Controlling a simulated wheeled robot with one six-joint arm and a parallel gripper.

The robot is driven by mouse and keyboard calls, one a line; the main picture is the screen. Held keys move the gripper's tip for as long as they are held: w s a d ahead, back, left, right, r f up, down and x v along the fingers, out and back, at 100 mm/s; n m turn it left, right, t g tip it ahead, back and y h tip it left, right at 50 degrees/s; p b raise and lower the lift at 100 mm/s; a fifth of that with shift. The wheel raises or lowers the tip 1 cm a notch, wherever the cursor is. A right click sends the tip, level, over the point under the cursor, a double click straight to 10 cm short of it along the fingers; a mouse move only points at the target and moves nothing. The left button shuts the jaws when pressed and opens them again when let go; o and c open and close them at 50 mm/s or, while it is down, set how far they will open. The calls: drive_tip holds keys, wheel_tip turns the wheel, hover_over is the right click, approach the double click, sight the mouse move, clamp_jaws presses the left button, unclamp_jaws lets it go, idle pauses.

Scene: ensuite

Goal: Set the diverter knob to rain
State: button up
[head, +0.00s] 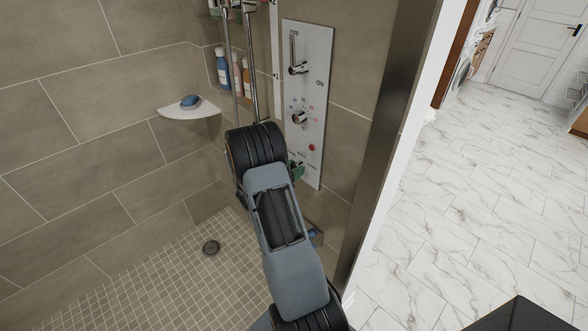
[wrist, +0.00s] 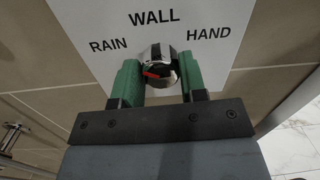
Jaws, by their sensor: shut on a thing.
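The diverter knob (wrist: 160,66) is a shiny chrome knob with a red mark, low on the white shower panel (head: 318,75). In the wrist view the panel prints RAIN to the left of the knob, WALL above it and HAND to the right. The red mark lies nearly level across the knob face; which label it points to I cannot tell surely. My gripper (wrist: 158,84) has its green fingers on both sides of the knob, shut on it. In the head view my gripper (head: 296,170) is at the panel's lower part, and my arm hides much of this area.
Higher on the panel are another knob (head: 299,118) and a lever (head: 296,68). A corner shelf (head: 190,112) holds a blue soap (head: 190,101). Bottles (head: 236,75) stand left of the panel. A metal-edged wall end (head: 385,130) stands to the right.

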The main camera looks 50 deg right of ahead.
drive_tip(key=o, duration=0.9)
drive_tip(key=shift+a, duration=0.15)
drive_tip(key=a, duration=0.4)
drive_tip(key=w+a+b, duration=0.1)
drive_tip(key=a, duration=0.4)
drive_tip(key=a+f+b, duration=0.1)
drive_tip(key=a, duration=0.3)
drive_tip(key=shift+w+a, duration=0.25)
